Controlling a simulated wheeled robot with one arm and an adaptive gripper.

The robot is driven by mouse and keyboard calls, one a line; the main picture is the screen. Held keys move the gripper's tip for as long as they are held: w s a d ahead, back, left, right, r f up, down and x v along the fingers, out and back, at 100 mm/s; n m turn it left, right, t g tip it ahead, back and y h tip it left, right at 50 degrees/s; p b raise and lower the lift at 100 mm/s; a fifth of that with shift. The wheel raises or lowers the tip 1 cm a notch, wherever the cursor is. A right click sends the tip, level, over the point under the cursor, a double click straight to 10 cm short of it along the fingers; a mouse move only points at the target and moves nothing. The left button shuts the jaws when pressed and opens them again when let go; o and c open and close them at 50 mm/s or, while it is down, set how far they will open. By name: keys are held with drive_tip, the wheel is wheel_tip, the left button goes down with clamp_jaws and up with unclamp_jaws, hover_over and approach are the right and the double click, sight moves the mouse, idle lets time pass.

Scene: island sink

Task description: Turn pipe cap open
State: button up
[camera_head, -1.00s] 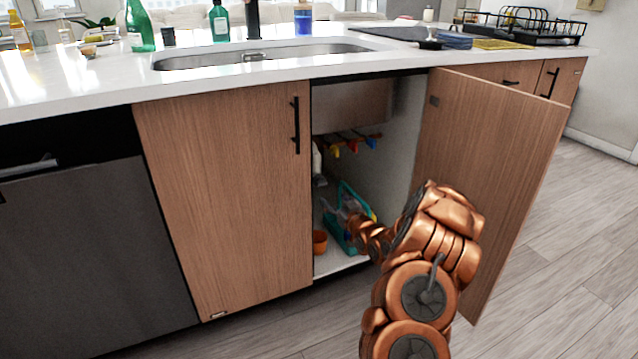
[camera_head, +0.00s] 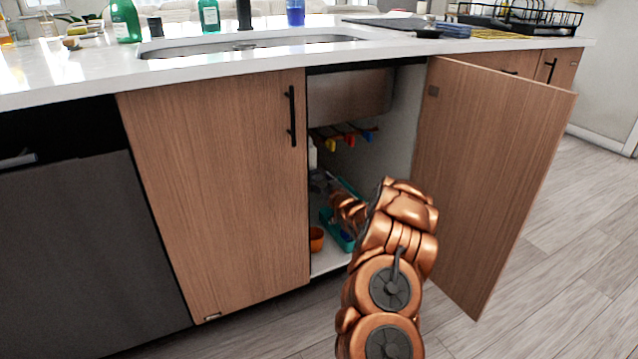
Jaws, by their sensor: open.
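Below the sink basin, inside the open cabinet, a row of small coloured handles hangs on the dark pipes: a blue one (camera_head: 368,136), a yellow one (camera_head: 331,144) and a red one (camera_head: 350,140). I cannot tell which of them, if any, is the pipe cap. My copper arm reaches into the cabinet opening from the front.
The right cabinet door (camera_head: 490,180) stands open beside my arm; the left door (camera_head: 215,195) is shut. A teal caddy (camera_head: 338,232) and an orange cup (camera_head: 316,239) stand on the cabinet floor. The counter edge and sink basin (camera_head: 350,95) lie above the opening.

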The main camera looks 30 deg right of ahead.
drive_tip(key=shift+w, duration=0.2)
drive_tip(key=shift+c, duration=0.3)
drive_tip(key=c, duration=1.1)
drive_tip(key=shift+r, duration=0.1)
